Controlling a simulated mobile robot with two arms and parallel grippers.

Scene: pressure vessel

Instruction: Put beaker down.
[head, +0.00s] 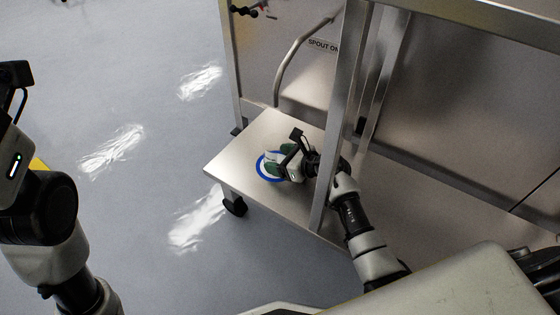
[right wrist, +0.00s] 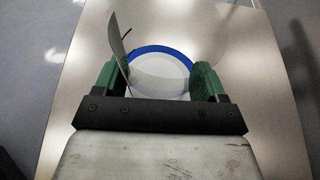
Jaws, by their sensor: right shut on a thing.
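My right gripper (head: 281,161) is over the left part of a low metal shelf (head: 237,158). Its green fingers (right wrist: 165,82) are shut on the beaker (right wrist: 158,80), a pale see-through vessel that is hard to make out. A blue ring with a white middle (head: 261,171) is marked on the shelf under the gripper, and its blue edge shows beyond the fingers in the right wrist view (right wrist: 160,49). I cannot tell whether the beaker touches the shelf. A thin grey curved piece (right wrist: 120,45) stands by the left finger.
A metal upright (head: 335,130) of the frame stands just right of the right gripper. A bent pipe (head: 285,62) by a "SPOUT ON" label (head: 323,45) rises behind the shelf. The shelf top left of the ring is clear.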

